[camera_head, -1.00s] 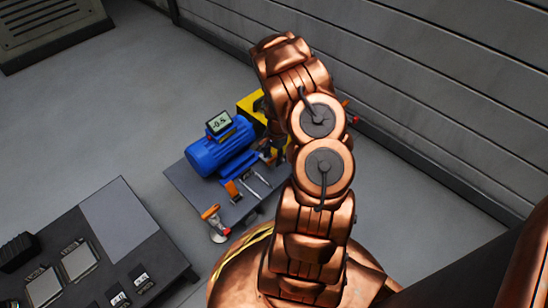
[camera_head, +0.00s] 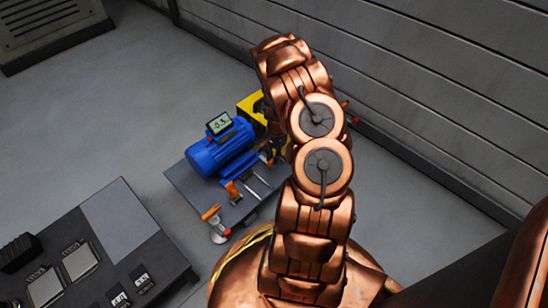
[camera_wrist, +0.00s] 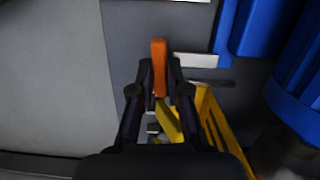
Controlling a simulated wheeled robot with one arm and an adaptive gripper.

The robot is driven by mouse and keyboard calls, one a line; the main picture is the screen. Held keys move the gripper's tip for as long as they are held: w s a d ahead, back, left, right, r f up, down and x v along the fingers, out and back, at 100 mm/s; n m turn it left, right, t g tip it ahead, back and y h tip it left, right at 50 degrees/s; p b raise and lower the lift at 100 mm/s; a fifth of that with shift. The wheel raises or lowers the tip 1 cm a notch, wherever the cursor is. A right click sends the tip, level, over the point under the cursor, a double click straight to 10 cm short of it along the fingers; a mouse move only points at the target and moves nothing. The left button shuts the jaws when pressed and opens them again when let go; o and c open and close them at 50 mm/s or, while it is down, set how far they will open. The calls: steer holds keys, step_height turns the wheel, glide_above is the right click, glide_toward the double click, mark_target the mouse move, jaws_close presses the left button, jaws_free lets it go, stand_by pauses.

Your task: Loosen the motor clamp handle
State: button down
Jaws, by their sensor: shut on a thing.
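The blue motor (camera_head: 222,151) sits on a grey skid plate (camera_head: 184,187) in the head view, with its blue edge also at the right of the wrist view (camera_wrist: 300,85). An orange handle (camera_wrist: 159,52) stands between the fingertips of my gripper (camera_wrist: 160,78) in the wrist view. My gripper is shut on this handle; its upper end sticks out past the fingers. In the head view my arm hides most of the gripper and the handle it holds.
A yellow part (camera_head: 250,105) stands behind the motor, and a small display (camera_head: 219,123) sits on top. Other orange handles (camera_head: 231,188) (camera_head: 211,212) are at the skid's front. A dark table (camera_head: 150,255) with devices is lower left. A ribbed wall (camera_head: 430,90) runs close behind.

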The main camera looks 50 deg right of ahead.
steer(key=shift+n+p, duration=0.3)
steer(key=shift+n, duration=0.6)
steer(key=shift+r+n+g+p, duration=0.15)
steer(key=shift+n+g+p, duration=0.15)
steer(key=shift+n+p, duration=0.45)
steer(key=shift+s+f+n, duration=0.1)
steer(key=shift+f+n, duration=0.1)
steer(key=shift+n, duration=0.45)
steer(key=shift+r+n+p, duration=0.15)
steer(key=shift+n+p, duration=0.35)
steer(key=shift+p, duration=0.05)
steer(key=shift+s+n+g+p, duration=0.1)
steer(key=shift+n+g+p, duration=0.2)
steer(key=shift+n+p, duration=0.3)
steer(key=shift+n, duration=0.4)
steer(key=shift+h, duration=0.3)
